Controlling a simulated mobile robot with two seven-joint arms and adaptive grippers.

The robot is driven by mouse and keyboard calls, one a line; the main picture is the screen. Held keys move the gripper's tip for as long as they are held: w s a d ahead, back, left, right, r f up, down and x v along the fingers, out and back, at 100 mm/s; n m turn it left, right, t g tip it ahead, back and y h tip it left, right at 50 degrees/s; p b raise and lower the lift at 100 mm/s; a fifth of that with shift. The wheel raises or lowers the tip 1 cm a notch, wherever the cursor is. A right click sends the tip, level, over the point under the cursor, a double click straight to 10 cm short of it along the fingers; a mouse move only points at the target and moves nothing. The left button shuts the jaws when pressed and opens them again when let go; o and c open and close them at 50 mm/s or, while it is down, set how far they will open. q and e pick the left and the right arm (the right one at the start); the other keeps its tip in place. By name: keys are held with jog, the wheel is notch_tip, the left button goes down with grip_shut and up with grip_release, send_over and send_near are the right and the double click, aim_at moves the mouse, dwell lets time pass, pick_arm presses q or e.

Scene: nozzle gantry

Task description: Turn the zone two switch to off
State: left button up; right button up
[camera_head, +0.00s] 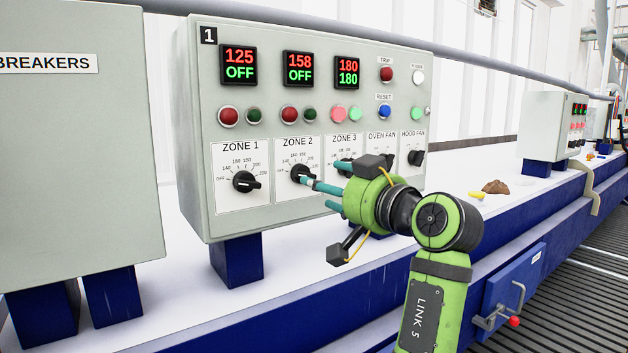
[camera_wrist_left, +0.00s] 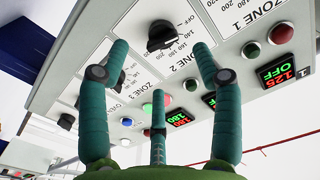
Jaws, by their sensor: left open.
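The zone 2 switch (camera_head: 300,173) is a black knob on a white dial plate on the grey control panel (camera_head: 190,130). It also shows in the left wrist view (camera_wrist_left: 165,35), where the panel appears turned upside down. The display above zone 2 (camera_head: 298,68) reads 158 in red and OFF in green. My left gripper (camera_head: 322,188) has teal fingers, spread open in front of the zone 2 dial. In the left wrist view the knob lies between the two long fingertips (camera_wrist_left: 160,46), with no clear contact. I cannot tell the knob's exact pointer setting. My right gripper is not in view.
The zone 1 knob (camera_head: 243,181) is to the left. The zone 3 knob (camera_head: 345,166) is partly hidden behind my gripper, and the hood fan knob (camera_head: 416,158) is to the right. Red and green lamps sit above the dials. A breakers cabinet (camera_head: 70,170) stands at the left.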

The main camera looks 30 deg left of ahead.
pick_arm(q)
jog(key=v, duration=0.5)
jog(key=shift+s+d, duration=0.15)
jog(key=shift+d, duration=0.1)
